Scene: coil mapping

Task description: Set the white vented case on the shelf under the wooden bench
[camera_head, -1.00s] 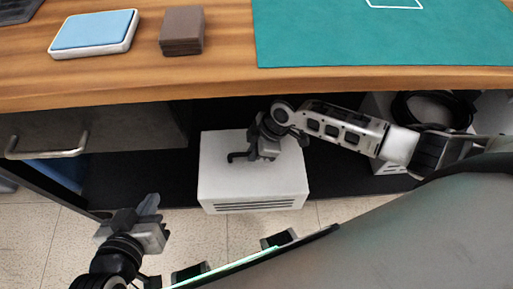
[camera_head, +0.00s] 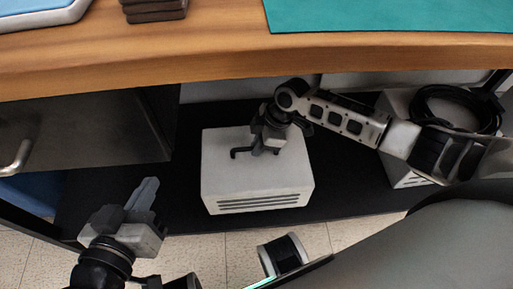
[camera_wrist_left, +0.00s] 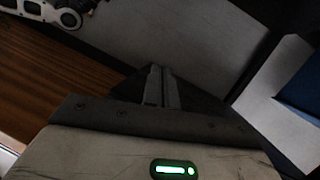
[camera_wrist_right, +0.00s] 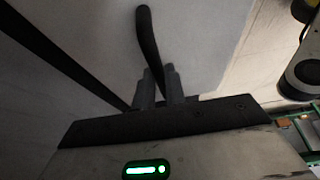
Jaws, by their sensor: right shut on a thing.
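The white vented case (camera_head: 225,180) is in the head view under the wooden bench (camera_head: 200,62), over the black shelf (camera_head: 350,205). Its slotted side faces me and a dark handle stands on its top. My right gripper (camera_head: 270,145) is shut on that handle; the right wrist view shows the dark handle (camera_wrist_right: 148,38) between the fingers (camera_wrist_right: 157,85). Whether the case's underside touches the shelf is hidden. My left gripper (camera_head: 143,200) is empty, in front of the shelf at the left; its fingers look close together in the left wrist view (camera_wrist_left: 158,85).
A second pale case (camera_head: 398,105) with a coiled black cable (camera_head: 455,108) stands on the shelf at the right. A grey drawer unit (camera_head: 85,130) with a metal handle hangs at the left. A teal mat (camera_head: 390,15) and brown blocks (camera_head: 155,8) lie on the bench top.

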